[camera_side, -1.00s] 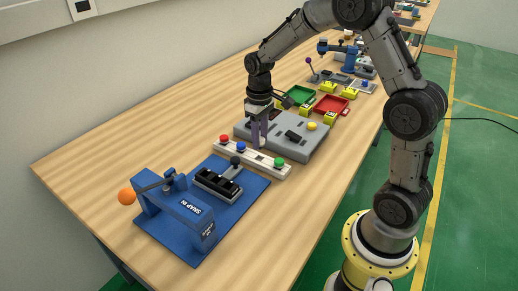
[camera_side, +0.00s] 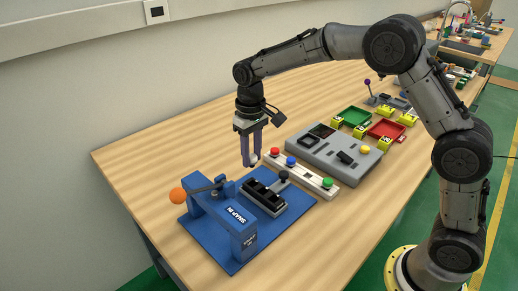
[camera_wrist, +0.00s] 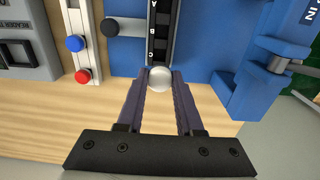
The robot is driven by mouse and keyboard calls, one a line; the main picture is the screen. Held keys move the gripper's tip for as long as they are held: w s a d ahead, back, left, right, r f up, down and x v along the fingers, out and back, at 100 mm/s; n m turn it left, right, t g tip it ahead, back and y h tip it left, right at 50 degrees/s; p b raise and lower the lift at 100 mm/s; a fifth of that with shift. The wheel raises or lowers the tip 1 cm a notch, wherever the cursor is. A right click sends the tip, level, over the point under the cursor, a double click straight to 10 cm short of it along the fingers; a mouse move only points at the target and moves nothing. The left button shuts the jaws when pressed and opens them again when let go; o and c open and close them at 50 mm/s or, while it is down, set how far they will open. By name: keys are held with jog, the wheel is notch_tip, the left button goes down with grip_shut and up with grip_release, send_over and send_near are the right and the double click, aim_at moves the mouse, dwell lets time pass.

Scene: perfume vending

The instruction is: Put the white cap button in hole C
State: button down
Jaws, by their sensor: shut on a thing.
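My gripper (camera_side: 250,162) is shut on the white cap button (camera_wrist: 160,79), a pale round cap between the fingertips in the wrist view. In the side view the fingers point down and the cap is small at their tips. The black block with holes (camera_side: 264,196) lies on the blue base plate (camera_side: 217,248). In the wrist view its row is lettered A, B, C. Hole C (camera_wrist: 160,49) is at the end nearest my gripper, just beyond the held cap. The cap appears to be outside the hole; its exact height above the table is unclear.
The blue press frame (camera_side: 238,232) with an orange ball handle (camera_side: 178,195) stands beside the block. A dark-knobbed clamp (camera_side: 283,176) is on the other side. A white strip (camera_side: 308,179) holds red, blue and green buttons. A grey panel (camera_side: 318,158) lies behind it.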

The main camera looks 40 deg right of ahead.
aim_at(252, 167)
jog(key=shift+f, duration=2.9)
jog(key=shift+f, duration=0.75)
grip_release()
dwell(0.4)
jog(key=shift+r, duration=0.1)
jog(key=shift+r, duration=3.4)
